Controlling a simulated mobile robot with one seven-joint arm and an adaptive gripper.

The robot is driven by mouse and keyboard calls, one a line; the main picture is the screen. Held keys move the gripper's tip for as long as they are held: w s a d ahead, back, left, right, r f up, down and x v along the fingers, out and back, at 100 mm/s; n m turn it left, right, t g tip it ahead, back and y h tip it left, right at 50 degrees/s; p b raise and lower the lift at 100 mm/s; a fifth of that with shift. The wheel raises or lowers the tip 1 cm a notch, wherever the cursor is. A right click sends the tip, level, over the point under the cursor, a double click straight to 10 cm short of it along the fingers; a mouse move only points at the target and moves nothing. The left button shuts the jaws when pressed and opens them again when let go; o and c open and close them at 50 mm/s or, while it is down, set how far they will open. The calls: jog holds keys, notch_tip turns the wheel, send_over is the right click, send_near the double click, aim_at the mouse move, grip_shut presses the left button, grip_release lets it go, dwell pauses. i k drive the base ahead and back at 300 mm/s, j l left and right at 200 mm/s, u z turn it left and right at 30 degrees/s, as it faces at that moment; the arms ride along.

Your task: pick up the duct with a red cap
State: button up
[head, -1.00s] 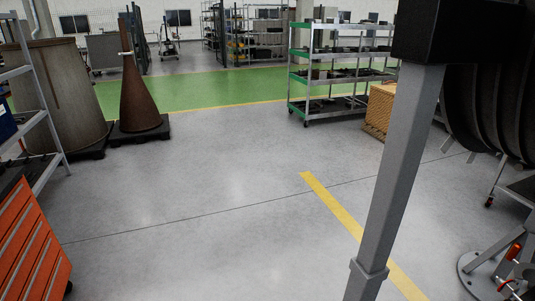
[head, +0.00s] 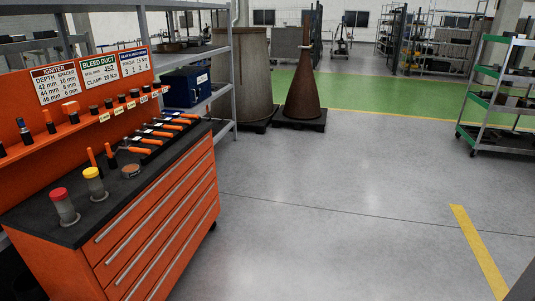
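A grey duct with a red cap (head: 65,207) stands upright on the dark top of an orange tool cabinet, near its front left corner. A similar duct with a yellow cap (head: 95,184) stands just behind it to the right. My gripper is not in view.
The orange cabinet (head: 165,232) has drawers and a dark top. Orange-handled tools (head: 165,130) and a small brown round piece (head: 131,171) lie on it. An orange back panel (head: 40,95) carries signs and a shelf of small parts. Grey floor (head: 330,235) right of the cabinet is clear.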

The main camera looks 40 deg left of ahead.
aim_at(59, 196)
jog(key=u, duration=2.55)
jog(key=i+u, duration=0.1)
jog(key=u, duration=0.2)
jog(key=i+l, duration=0.2)
jog(key=i, duration=0.25)
jog(key=i+l+u, duration=0.15)
jog(key=i, duration=0.35)
jog(key=i+l, duration=0.25)
jog(key=i, duration=0.2)
jog(key=i+l+u, duration=0.1)
jog(key=i+l, duration=0.15)
jog(key=i, duration=0.25)
